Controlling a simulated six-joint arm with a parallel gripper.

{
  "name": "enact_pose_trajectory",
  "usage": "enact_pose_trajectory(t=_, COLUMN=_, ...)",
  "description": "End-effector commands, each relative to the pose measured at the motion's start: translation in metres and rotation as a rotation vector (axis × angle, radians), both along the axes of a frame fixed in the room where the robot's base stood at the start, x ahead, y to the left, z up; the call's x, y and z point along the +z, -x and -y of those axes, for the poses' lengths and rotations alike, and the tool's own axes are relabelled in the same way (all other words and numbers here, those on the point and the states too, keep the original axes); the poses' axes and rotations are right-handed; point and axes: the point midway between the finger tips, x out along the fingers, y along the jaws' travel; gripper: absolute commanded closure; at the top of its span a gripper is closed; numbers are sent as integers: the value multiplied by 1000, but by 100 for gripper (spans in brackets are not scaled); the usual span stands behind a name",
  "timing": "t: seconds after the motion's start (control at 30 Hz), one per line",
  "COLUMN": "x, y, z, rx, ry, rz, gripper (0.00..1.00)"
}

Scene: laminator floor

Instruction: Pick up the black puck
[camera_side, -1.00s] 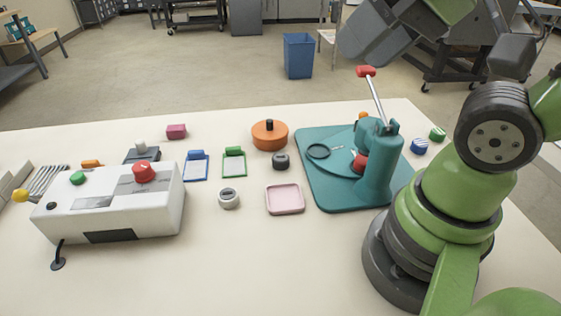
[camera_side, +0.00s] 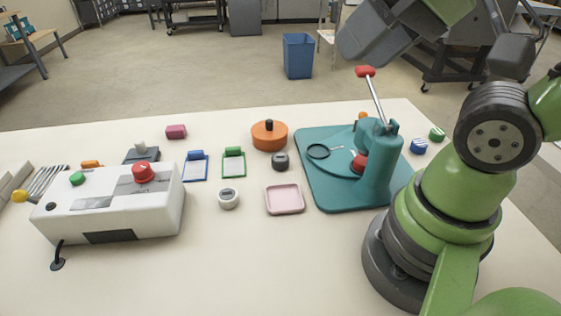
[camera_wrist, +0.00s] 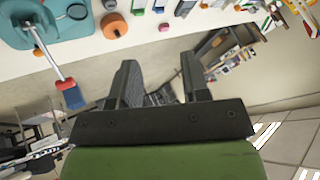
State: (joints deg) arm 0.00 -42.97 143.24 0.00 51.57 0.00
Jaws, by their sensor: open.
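The black puck (camera_side: 280,160) is a small dark round piece lying on the table, between the orange round pot (camera_side: 269,135) and the pink tray (camera_side: 285,199). It is left of the teal press base (camera_side: 334,199). In the wrist view a small dark round shape at the top edge, beside the orange pot (camera_wrist: 114,25), looks like the puck (camera_wrist: 109,5). My gripper (camera_wrist: 160,62) shows in the wrist view with its two dark fingers apart and nothing between them. It is well away from the puck. The side view does not show the fingers clearly.
The teal press has a raised red-tipped lever (camera_side: 366,72). A grey-white round piece (camera_side: 228,198), green clipboard (camera_side: 234,162) and blue clipboard (camera_side: 195,167) lie left of the puck. A white control box (camera_side: 115,207) stands further left. The front of the table is clear.

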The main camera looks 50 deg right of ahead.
Motion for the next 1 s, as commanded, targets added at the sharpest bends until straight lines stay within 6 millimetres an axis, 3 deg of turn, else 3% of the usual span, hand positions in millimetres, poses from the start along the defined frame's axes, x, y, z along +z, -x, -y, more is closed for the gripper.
enact_pose_trajectory(t=0.17, x=0, y=0, z=0, rx=0, ry=0, rz=0, gripper=57)
enact_pose_trajectory(t=0.23, x=0, y=0, z=0, rx=0, ry=0, rz=0, gripper=44)
enact_pose_trajectory(t=0.6, x=0, y=-6, z=2, rx=14, ry=20, rz=-14, gripper=43)
enact_pose_trajectory(t=0.8, x=-6, y=-48, z=14, rx=125, ry=148, rz=-102, gripper=43)
enact_pose_trajectory(t=1.0, x=-35, y=-105, z=35, rx=313, ry=296, rz=-222, gripper=43)
